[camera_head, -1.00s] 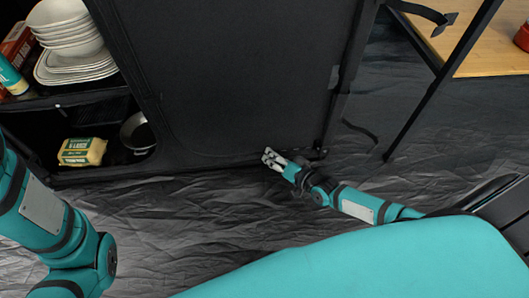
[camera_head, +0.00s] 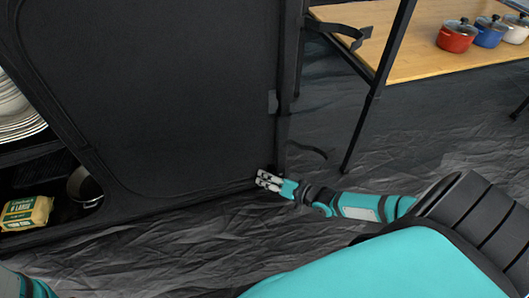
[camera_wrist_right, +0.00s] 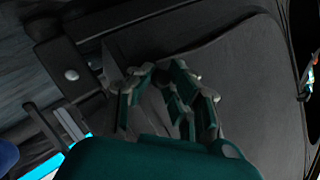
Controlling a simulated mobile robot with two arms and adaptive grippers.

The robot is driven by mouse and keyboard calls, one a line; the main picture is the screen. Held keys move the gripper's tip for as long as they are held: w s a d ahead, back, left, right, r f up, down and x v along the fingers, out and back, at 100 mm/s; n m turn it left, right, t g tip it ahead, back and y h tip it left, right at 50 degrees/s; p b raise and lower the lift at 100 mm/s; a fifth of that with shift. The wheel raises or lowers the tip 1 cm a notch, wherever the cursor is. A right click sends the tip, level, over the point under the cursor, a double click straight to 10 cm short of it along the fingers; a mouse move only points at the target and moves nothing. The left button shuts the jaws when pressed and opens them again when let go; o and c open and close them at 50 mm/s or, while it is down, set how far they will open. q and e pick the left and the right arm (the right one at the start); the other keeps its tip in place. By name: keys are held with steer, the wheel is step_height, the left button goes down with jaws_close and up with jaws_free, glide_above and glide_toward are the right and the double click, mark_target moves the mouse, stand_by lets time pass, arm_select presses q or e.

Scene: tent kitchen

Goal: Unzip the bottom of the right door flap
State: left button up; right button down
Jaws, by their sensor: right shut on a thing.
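The black door flap (camera_head: 150,80) is a large panel with a curved seam running down its left side and along its bottom. My right gripper (camera_head: 262,180) is low at the flap's bottom right corner, beside the dark frame post. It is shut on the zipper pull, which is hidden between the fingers. In the right wrist view the fingers (camera_wrist_right: 160,80) are close against the dark fabric of the flap (camera_wrist_right: 235,75). My left gripper is out of view; only part of my left arm shows at the bottom left.
A shelf at the left holds stacked white plates (camera_head: 15,112), a yellow packet (camera_head: 27,213) and a metal pot (camera_head: 84,187). A wooden table (camera_head: 430,55) with red, blue and white pots stands at the back right. Wrinkled dark ground sheet (camera_head: 180,250) lies clear in front of the flap.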

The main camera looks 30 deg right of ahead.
steer(key=c, duration=1.3)
jaws_free()
steer(key=shift+s+d, duration=0.15)
steer(key=shift+d, duration=0.05)
steer(key=shift+o, duration=0.5)
steer(key=v, duration=1.2)
